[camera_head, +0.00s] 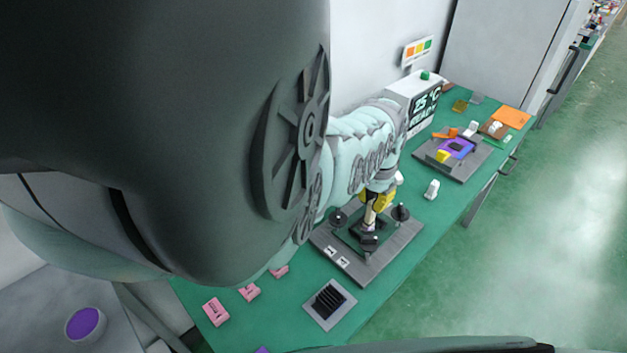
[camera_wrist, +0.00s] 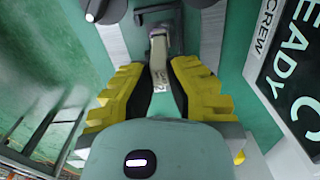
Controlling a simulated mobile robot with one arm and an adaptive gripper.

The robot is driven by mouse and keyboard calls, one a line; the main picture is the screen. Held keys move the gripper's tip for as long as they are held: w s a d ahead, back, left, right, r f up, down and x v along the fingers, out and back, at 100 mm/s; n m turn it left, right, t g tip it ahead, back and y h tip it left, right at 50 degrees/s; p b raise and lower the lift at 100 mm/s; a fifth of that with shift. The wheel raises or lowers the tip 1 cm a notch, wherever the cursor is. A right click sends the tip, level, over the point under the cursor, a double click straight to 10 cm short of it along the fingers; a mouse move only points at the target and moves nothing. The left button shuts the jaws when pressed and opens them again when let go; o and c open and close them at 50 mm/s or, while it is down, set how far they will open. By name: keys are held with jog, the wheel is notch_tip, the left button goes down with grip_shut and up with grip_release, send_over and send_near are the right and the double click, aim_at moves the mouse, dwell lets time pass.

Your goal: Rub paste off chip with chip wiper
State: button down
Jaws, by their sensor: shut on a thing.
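My gripper (camera_head: 377,198) has yellow fingers and points down over the grey fixture plate (camera_head: 392,252). It is shut on the chip wiper (camera_head: 369,215), a slim tan piece whose lower end looks purplish. The wiper also shows between the yellow fingers (camera_wrist: 158,85) in the wrist view, with its pale shaft (camera_wrist: 158,50) reaching forward. Below it, a small dark block that looks like the chip (camera_head: 369,240) sits on a dark green board (camera_head: 352,238). The wiper's tip is at or just above the chip; I cannot tell whether they touch. Any paste is too small to make out.
Black knobs (camera_head: 400,212) stand on the plate on both sides of my gripper. A box reading "25 °C READY" (camera_head: 424,106) stands behind. A black finned heat sink (camera_head: 329,300) and pink pieces (camera_head: 216,311) lie in front. A white piece (camera_head: 432,189) stands right on the green mat.

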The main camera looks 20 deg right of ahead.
jog(key=shift+w+a+f+b, duration=0.15)
jog(key=shift+f+b, duration=0.2)
dwell(0.4)
jog(key=shift+w, duration=0.1)
jog(key=shift+w+d+f+b, duration=0.15)
jog(key=shift+d+b, duration=0.25)
jog(key=shift+b, duration=0.5)
jog(key=shift+w+d+b, duration=0.25)
jog(key=shift+b, duration=0.35)
jog(key=shift+s+a+r+p, duration=0.15)
jog(key=shift+a+r+p, duration=0.25)
jog(key=shift+p, duration=0.65)
jog(key=shift+a+f, duration=0.1)
jog(key=shift+a, duration=0.1)
jog(key=shift+s+a+f+p, duration=0.1)
jog(key=shift+s+a+p, duration=0.1)
jog(key=shift+a+p, duration=0.4)
jog(key=shift+s+a+f+p, duration=0.1)
jog(key=shift+s+a+p, duration=0.15)
jog(key=shift+p, duration=0.6)
jog(key=shift+w+d+f+b, duration=0.1)
jog(key=shift+b, duration=0.25)
